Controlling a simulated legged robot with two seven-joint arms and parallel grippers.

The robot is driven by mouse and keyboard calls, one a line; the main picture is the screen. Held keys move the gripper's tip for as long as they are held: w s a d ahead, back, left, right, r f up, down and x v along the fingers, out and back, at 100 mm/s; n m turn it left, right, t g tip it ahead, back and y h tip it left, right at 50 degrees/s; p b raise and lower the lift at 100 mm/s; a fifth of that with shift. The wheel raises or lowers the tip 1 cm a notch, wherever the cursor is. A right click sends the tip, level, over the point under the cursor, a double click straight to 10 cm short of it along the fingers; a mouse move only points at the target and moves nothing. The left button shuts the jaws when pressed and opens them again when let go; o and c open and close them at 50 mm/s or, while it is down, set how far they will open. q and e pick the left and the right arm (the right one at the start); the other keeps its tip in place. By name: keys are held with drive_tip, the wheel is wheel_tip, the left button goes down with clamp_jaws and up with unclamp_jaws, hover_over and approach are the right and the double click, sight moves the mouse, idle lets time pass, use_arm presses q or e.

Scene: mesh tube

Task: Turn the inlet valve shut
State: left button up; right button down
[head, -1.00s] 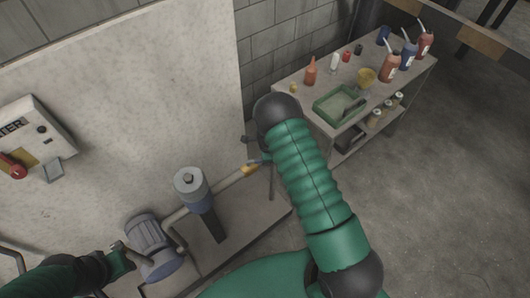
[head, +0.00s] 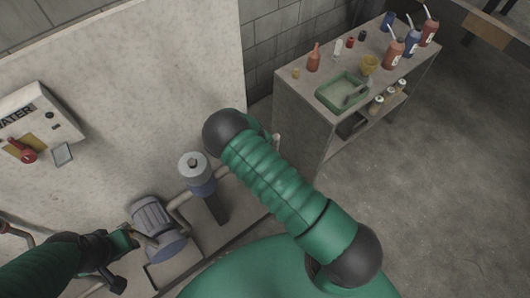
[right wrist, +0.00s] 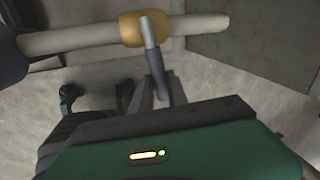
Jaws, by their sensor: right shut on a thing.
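The valve's brass body (right wrist: 145,28) sits on a grey pipe in the right wrist view. Its grey lever (right wrist: 150,45) points down from the body, across the pipe, towards my right gripper (right wrist: 160,88). The right gripper is shut on the lever's lower end. In the head view my right arm hides the valve and that gripper. The pipe (head: 223,172) shows there between the arm and a grey-blue canister. My left gripper (head: 130,240) is at lower left by the pump motor; its fingers are too unclear to judge.
The grey-blue canister (head: 196,175) and pump motor (head: 152,222) stand close together on the left. A wall box (head: 32,130) with a red handle is at far left. A workbench (head: 300,98) with bottles and a green tray (head: 342,90) stands behind; floor at right is clear.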

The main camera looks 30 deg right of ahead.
drive_tip(key=shift+w+a+m, duration=0.1)
drive_tip(key=shift+a+m, duration=0.45)
drive_tip(key=shift+m, duration=0.25)
drive_tip(key=c, duration=1.3)
unclamp_jaws()
drive_tip(key=a+r+p, duration=0.1)
drive_tip(key=r+p, duration=0.5)
drive_tip(key=r, duration=0.2)
drive_tip(key=a+r+p, duration=0.2)
drive_tip(key=r+p, duration=0.4)
drive_tip(key=r, duration=0.2)
drive_tip(key=shift+a+r+p, duration=0.2)
drive_tip(key=shift+a+p, duration=0.05)
drive_tip(key=shift+p, duration=0.15)
